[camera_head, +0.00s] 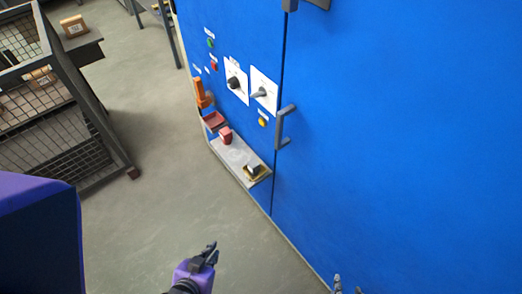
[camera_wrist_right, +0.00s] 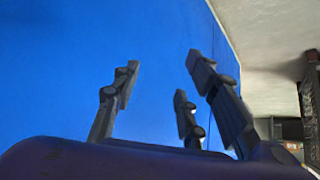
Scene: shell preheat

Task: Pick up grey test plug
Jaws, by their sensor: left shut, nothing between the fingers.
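A small dark block with a pale top (camera_head: 253,169) stands on a yellow base at the near end of the grey shelf (camera_head: 237,157) on the blue cabinet. It may be the grey test plug, but it is too small to tell. My left gripper (camera_head: 211,248) is shut and empty, below the shelf in the picture and apart from it. My right gripper (camera_head: 346,287) shows only its fingertips at the bottom edge of the head view. In the right wrist view its fingers (camera_wrist_right: 158,95) are spread open with nothing between them, in front of a blue surface.
The blue cabinet (camera_head: 400,130) fills the right side, with a door handle (camera_head: 285,127), two rotary switches and an orange handle (camera_head: 201,92). A red block (camera_head: 226,135) stands on the shelf. A wire cage cart (camera_head: 60,110) is at left. The floor between is clear.

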